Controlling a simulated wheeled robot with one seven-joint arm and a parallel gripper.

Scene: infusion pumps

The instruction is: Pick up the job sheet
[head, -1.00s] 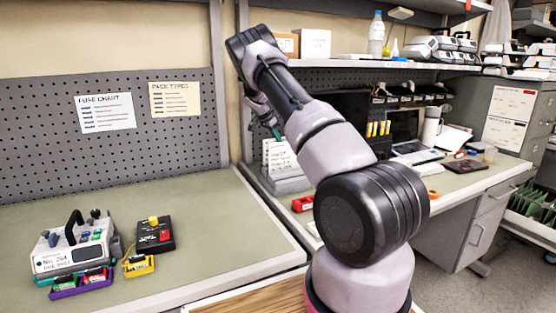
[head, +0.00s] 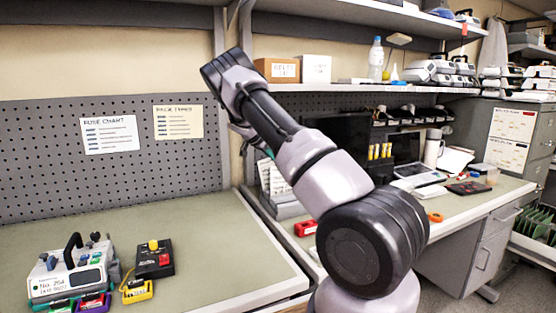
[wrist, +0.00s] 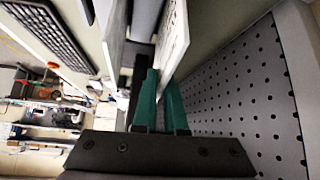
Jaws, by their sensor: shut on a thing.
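The job sheet is the pale card (wrist: 174,38) between my green fingertips in the wrist view, seen nearly edge-on. My gripper (wrist: 162,79) is shut on it near its lower edge. In the head view a white sheet with printed lines (head: 266,176) shows at a grey holder (head: 289,211), just left of my arm. Only a small green bit of my gripper shows there; my arm hides the rest. I cannot tell whether the sheet is clear of the holder.
A perforated panel (wrist: 245,95) stands close on the right in the wrist view. A shelf with boxes (head: 316,69) runs above. A red item (head: 305,228) lies on the bench.

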